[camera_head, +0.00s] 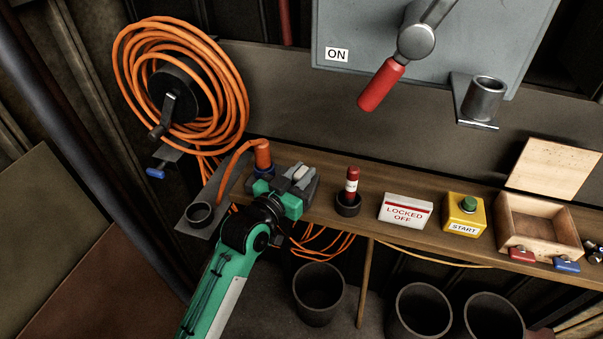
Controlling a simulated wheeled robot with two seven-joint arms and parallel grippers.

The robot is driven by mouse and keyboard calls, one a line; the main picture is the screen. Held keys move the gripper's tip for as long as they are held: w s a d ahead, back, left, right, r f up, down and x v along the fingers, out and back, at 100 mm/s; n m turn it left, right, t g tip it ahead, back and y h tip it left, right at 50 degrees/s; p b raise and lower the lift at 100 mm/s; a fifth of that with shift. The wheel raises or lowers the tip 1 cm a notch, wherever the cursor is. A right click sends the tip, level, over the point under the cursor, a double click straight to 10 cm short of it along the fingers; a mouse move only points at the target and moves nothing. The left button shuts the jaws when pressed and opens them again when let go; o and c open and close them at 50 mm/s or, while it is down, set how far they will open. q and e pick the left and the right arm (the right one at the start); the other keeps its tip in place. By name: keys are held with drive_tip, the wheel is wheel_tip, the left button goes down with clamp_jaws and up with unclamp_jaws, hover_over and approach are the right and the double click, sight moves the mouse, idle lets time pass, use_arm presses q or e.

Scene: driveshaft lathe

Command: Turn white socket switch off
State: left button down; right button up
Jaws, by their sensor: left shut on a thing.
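My left gripper (302,181) reaches in from the bottom over the left part of the wooden bench. Its dark fingers are shut on a small white piece, which looks like the white socket switch (299,171). The fingers hide much of it, so I cannot tell its on or off position. My right gripper is not in view.
A coiled orange cable (228,100) hangs on a reel at left. Right along the bench (330,219) stand a red-and-white cylinder in a black cup (348,204), a "LOCKED OFF" sign (405,211), a yellow START box (463,216) and an open wooden box (503,215). A red-handled lever (382,84) hangs above.

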use_arm(q)
drive_tip(key=shift+a, duration=0.1)
drive_tip(key=c, duration=1.1)
unclamp_jaws()
drive_tip(key=shift+o, duration=0.2)
drive_tip(key=shift+s+a+f, duration=0.1)
drive_tip(key=shift+s+a, duration=0.15)
drive_tip(key=shift+s, duration=0.1)
drive_tip(key=v, duration=1.3)
drive_tip(key=shift+b, duration=0.45)
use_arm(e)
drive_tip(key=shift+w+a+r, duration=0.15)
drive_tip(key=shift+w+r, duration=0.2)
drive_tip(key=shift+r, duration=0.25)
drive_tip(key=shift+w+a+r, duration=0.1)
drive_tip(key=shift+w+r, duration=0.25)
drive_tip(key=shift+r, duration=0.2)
